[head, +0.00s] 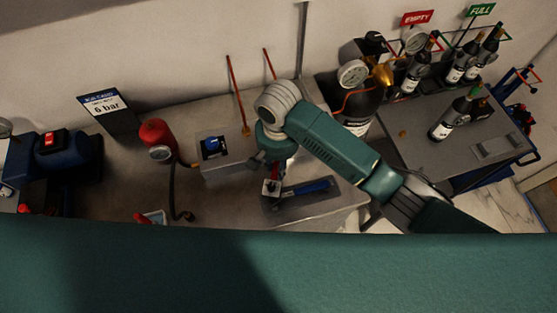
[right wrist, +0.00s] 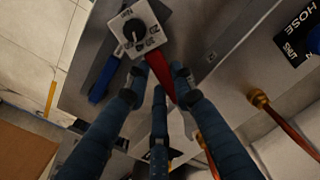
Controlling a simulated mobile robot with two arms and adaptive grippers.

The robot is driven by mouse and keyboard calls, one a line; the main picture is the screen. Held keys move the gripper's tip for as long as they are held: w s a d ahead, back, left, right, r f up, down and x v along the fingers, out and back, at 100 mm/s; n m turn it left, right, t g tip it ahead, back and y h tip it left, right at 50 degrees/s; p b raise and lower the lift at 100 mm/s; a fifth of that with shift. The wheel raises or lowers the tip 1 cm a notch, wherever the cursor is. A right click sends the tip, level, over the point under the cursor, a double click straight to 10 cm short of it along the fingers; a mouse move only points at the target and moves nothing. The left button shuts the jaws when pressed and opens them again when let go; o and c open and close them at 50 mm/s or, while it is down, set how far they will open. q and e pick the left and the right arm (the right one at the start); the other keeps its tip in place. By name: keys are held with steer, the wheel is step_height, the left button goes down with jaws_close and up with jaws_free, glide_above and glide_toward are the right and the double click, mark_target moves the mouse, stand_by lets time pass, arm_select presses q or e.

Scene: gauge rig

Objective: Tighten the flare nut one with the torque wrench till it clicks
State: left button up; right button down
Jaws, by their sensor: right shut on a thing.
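My right gripper (head: 272,172) is over the grey tray (head: 338,203). In the right wrist view its fingers (right wrist: 160,88) are closed around the red handle (right wrist: 163,72) of a tool with a square white dial plate (right wrist: 139,33). This tool looks like the torque wrench; its far end is hidden by the fingers. A brass nut (right wrist: 258,98) sits on a copper pipe, apart from the gripper. In the head view a brass nut (head: 246,131) shows at the foot of the left copper pipe; I cannot tell which nut is number one. My left gripper is not in view.
A blue-handled tool (head: 306,188) lies on the tray. A red gauge bottle (head: 156,136) with a dark hose stands to the left, near a 6 bar sign (head: 105,105). A dark cylinder (head: 361,105) with a gauge and a trolley (head: 462,140) with bottles stand right.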

steer(key=shift+s, duration=0.4)
steer(key=shift+r, duration=2.3)
